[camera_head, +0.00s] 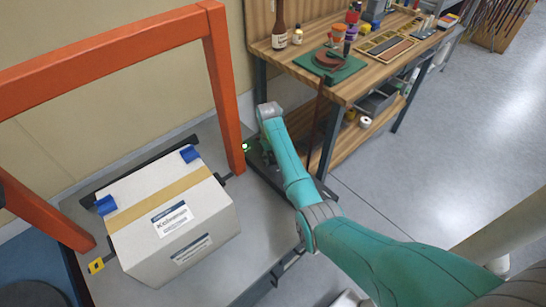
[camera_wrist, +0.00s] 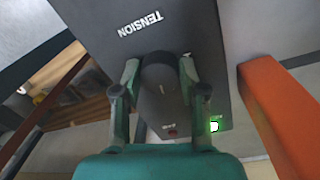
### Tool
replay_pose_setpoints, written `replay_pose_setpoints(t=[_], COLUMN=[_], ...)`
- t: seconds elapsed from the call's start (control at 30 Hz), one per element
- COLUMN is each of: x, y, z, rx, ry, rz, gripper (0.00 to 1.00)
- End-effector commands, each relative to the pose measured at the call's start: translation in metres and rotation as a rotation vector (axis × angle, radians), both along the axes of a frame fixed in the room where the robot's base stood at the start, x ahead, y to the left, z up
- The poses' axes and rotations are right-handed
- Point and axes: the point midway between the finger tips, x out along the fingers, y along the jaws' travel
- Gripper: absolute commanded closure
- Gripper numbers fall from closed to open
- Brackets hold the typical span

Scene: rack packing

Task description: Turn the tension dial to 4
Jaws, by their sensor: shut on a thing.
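The tension dial (camera_wrist: 160,76) is a dark round knob on a dark grey panel (camera_wrist: 193,30) marked "TENSION" in the wrist view. My gripper (camera_wrist: 159,72) has one finger on each side of the knob and is shut on it. The dial's numbers and pointer cannot be read; the fingers and knob hide part of the panel face. In the head view my gripper end is by the panel beside the orange frame's right post, and the dial itself is hidden by my arm.
A green light (camera_wrist: 214,125) glows on the panel. An orange frame (camera_head: 222,90) stands close by, with a taped white box (camera_head: 165,245) under it. A wooden workbench (camera_head: 345,90) with bottles and tools is behind. Open grey floor (camera_head: 440,150) lies to the right.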

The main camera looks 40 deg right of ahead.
Motion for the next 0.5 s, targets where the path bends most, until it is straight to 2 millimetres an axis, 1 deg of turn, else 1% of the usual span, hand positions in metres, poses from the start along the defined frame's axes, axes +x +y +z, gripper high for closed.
replay_pose_setpoints(t=[0.2,0.5], x=[0.0007,0.0016], y=[0.0007,0.001], z=[-0.0002,0.0], rx=[0.0,0.001], ry=[0.001,0.0], rz=[-0.2,-0.436], gripper=[0.93,0.93])
